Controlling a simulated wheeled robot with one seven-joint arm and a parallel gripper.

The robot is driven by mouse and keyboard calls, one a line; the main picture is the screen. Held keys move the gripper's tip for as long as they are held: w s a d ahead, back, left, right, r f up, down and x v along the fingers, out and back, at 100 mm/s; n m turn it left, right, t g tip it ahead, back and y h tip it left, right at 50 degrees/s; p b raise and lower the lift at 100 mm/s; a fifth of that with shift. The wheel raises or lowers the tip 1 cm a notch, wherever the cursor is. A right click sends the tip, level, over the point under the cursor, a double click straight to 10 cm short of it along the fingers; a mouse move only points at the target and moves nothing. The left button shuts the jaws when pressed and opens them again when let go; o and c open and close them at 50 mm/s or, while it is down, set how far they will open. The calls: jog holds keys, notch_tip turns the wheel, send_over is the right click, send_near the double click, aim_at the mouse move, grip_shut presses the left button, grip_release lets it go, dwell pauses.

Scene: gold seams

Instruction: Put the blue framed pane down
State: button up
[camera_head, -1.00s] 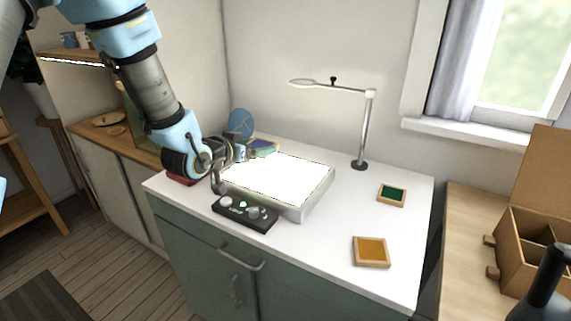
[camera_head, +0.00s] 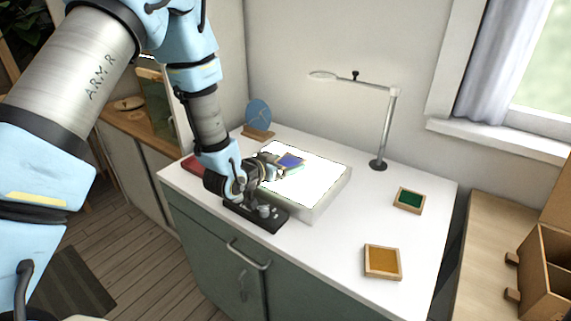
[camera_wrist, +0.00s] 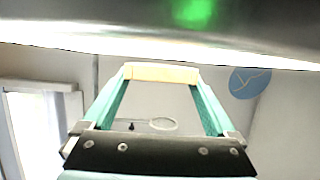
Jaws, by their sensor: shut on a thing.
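The blue framed pane (camera_head: 291,161) shows blue-violet in the head view, over the back part of the lit white light box (camera_head: 326,200). My gripper (camera_head: 279,168) is shut on its near side. I cannot tell whether the pane touches the lit surface. In the wrist view, my gripper (camera_wrist: 162,76) has its two teal fingers closing on a pale wooden frame edge (camera_wrist: 162,72); the pane's glass is not visible there.
A black control box (camera_head: 256,214) sits before the light box. A green framed pane (camera_head: 409,200) and an amber one (camera_head: 382,262) lie to the right. A magnifier lamp (camera_head: 387,125) stands behind; a blue disc (camera_head: 257,113) stands at the back left. White tabletop between them is clear.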

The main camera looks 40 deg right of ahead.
jog(key=shift+f, duration=0.45)
jog(key=shift+f, duration=0.2)
jog(key=o, duration=1.2)
jog(key=shift+o, duration=0.2)
jog(key=shift+r, duration=0.1)
jog(key=shift+r, duration=0.15)
jog(key=b+v, duration=0.3)
jog(key=v, duration=0.9)
